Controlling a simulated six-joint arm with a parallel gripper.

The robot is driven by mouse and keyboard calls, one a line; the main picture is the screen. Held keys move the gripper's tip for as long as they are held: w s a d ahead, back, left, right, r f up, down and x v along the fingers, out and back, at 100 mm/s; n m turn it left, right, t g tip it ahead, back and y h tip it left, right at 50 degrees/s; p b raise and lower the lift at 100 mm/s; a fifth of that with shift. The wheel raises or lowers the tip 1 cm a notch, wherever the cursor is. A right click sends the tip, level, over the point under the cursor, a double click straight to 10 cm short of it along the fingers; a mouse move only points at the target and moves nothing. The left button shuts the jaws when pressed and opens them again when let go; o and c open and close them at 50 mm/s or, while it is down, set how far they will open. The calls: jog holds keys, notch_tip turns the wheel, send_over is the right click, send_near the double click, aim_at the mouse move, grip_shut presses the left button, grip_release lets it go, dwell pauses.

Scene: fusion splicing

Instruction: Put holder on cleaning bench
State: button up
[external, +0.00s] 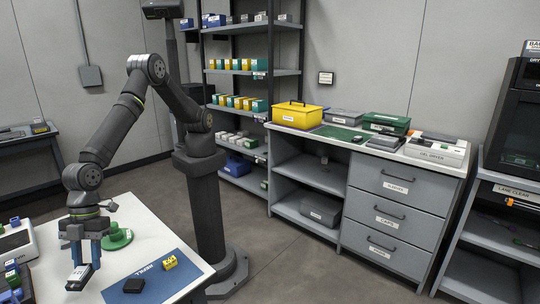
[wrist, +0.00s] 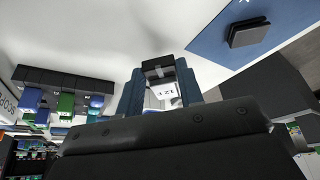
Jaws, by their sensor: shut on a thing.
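My gripper (external: 83,262) is at the front left in the external view, pointing down over the white table (external: 150,235). It is shut on a small dark holder (external: 77,279) with a pale label. In the wrist view the holder (wrist: 159,68) sits between the two blue-grey fingers, with its white label facing the camera. It is close to the table top; whether it touches is unclear. I cannot read any sign naming the cleaning bench. A grey bench with drawers (external: 390,212) stands at the back right, and another grey table (external: 30,143) at the far left.
A green round piece (external: 117,236) stands close behind my gripper. A dark rack with blue and green pieces (wrist: 65,85) is at left in the wrist view.

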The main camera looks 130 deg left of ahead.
aim_at(93, 283)
jog(key=shift+f, duration=1.85)
jog(key=shift+f, duration=0.1)
jog(key=o, duration=1)
jog(key=shift+o, duration=0.2)
jog(key=v, duration=1.2)
